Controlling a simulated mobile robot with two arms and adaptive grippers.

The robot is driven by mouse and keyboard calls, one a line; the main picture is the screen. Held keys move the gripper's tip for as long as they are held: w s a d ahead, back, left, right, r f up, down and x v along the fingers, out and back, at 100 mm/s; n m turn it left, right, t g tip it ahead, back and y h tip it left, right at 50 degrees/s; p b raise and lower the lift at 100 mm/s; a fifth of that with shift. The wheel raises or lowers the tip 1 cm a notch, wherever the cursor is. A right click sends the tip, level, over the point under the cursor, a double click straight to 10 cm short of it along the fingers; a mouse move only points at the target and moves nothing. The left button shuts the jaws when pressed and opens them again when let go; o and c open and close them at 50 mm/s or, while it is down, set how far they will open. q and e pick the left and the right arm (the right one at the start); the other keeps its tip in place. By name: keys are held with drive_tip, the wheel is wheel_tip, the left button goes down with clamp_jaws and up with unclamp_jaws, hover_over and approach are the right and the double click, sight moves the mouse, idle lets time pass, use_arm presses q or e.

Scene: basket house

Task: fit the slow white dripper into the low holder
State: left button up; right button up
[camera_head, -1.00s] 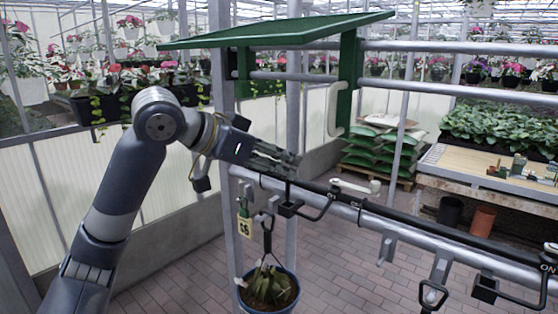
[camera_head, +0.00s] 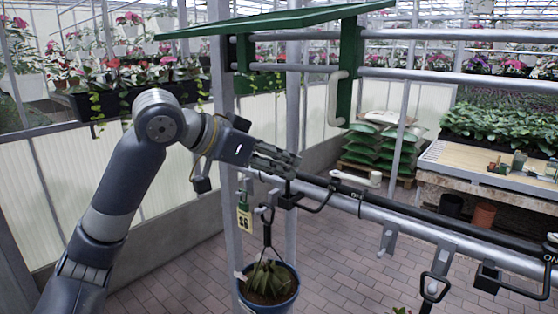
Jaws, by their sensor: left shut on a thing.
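My left gripper (camera_head: 290,160) is shut at the near left end of a long black pipe (camera_head: 410,208). What lies between its fingers is too dark and small to tell; no white shows there. I cannot pick out the slow white dripper for certain. A white piece with a rounded end (camera_head: 358,180) sits by the pipe, to the right of the gripper and apart from it. A small white piece (camera_head: 240,276) shows at the left rim of a hanging blue pot (camera_head: 268,300), below the gripper. I cannot tell which part is the low holder. My right gripper is out of view.
A grey rail (camera_head: 345,203) with hooks runs beside the pipe. A yellow tag (camera_head: 244,219) hangs from it near a grey post. A green panel (camera_head: 280,32) is above. A bench (camera_head: 490,183) stands at the right. The brick floor (camera_head: 340,260) is open.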

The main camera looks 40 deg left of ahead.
sight(287, 182)
use_arm(q)
drive_tip(key=shift+f, duration=0.5)
drive_tip(key=shift+b, duration=0.3)
drive_tip(key=shift+f+b, duration=1.2)
drive_tip(key=shift+f, duration=0.3)
drive_tip(key=o, duration=0.8)
drive_tip(key=v, duration=1.2)
drive_tip(key=shift+a, duration=0.1)
